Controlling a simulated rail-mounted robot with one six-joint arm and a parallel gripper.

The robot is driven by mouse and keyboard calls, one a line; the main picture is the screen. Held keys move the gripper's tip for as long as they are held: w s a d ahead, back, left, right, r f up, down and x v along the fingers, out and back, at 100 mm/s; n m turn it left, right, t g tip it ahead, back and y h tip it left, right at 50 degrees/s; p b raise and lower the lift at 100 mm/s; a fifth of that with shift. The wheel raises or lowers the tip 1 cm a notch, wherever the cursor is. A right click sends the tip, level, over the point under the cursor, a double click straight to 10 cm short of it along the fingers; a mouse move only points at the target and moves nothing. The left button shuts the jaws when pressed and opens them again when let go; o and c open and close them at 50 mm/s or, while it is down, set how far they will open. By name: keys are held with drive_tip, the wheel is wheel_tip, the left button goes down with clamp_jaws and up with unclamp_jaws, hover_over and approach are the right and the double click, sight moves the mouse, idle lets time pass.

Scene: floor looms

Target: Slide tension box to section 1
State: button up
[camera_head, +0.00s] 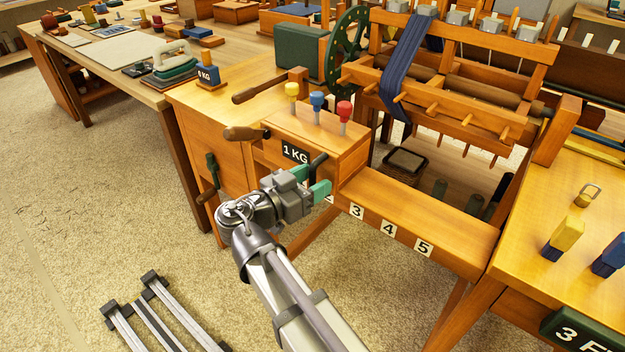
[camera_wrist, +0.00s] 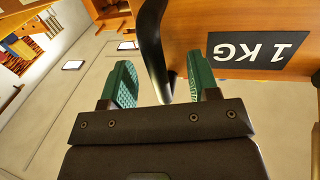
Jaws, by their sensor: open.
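The tension box (camera_head: 318,136) is a wooden block with yellow, blue and red knobs on top and a "1 KG" label on its front. It sits at the left end of the front beam (camera_head: 425,218), whose plates 3, 4 and 5 show; a plate left of 3 is mostly hidden by my gripper. A black handle (camera_head: 316,162) sticks out of the box front. My gripper (camera_head: 320,184) is open at this handle.
A wooden-handled crank (camera_head: 245,133) juts out left of the box. The loom frame (camera_head: 455,95) with hanging blue cloth stands behind the beam. A table with yellow and blue blocks (camera_head: 566,236) is at the right. The beam right of the box is clear.

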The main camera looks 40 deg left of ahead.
drive_tip(key=s+a, duration=0.1)
drive_tip(key=s, duration=0.5)
drive_tip(key=shift+s+a, duration=0.15)
drive_tip(key=shift+s, duration=0.15)
drive_tip(key=s+a, duration=0.2)
drive_tip(key=s, duration=0.8)
drive_tip(key=shift+s, duration=0.3)
